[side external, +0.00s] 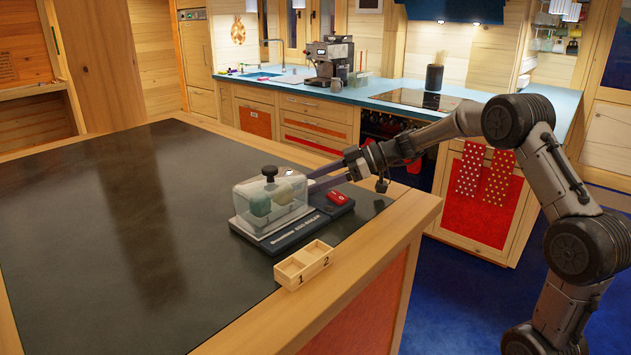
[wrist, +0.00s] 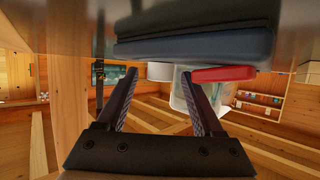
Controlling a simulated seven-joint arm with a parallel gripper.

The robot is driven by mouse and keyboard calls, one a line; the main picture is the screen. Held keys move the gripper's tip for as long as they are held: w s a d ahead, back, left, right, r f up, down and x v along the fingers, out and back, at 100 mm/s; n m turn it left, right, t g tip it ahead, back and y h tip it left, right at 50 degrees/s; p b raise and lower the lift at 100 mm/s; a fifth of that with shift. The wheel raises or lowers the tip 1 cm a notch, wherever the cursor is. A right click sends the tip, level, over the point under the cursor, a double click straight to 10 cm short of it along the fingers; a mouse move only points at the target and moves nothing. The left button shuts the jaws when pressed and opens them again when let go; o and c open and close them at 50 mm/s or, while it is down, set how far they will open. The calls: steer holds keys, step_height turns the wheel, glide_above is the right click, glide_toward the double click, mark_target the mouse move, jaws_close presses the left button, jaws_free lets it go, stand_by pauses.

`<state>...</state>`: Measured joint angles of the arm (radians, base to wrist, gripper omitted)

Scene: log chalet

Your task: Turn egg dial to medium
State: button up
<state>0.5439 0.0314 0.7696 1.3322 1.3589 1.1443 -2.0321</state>
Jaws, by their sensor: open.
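The egg cooker has a dark base (side external: 296,232) with lettering along its front edge and a clear lid (side external: 246,204) with a black knob (side external: 269,173). Pale green and whitish egg shapes (side external: 260,205) show under the lid. A red control (side external: 337,198) sits on the base's right end; its setting is too small to read. My gripper (side external: 312,181) is open at the lid's right side, behind the red control; contact cannot be told. In the wrist view, my open fingers (wrist: 160,76) have nothing visibly held, with the red control (wrist: 224,74) right of them and the dark base (wrist: 195,46) above.
A small wooden box (side external: 318,246) with two compartments marked 1 and 2 stands in front of the cooker near the table edge. The dark tabletop (side external: 110,220) to the left is clear. A counter with a coffee machine (side external: 330,60) is in the background.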

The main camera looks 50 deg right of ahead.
steer(key=shift+c, duration=0.3)
jaws_close()
stand_by(0.3)
steer(key=m+t+h, duration=0.1)
steer(key=m+h, duration=0.2)
steer(key=m+t+h, duration=0.1)
steer(key=shift+s+a+t, duration=0.25)
steer(key=shift+a+t, duration=0.05)
steer(key=shift+a, duration=0.1)
steer(key=shift+a+m+t+h, duration=0.15)
steer(key=shift+m+t+h, duration=0.35)
steer(key=shift+m+h, duration=1.95)
steer(key=shift+h, duration=0.35)
steer(key=shift+o, duration=0.3)
jaws_free()
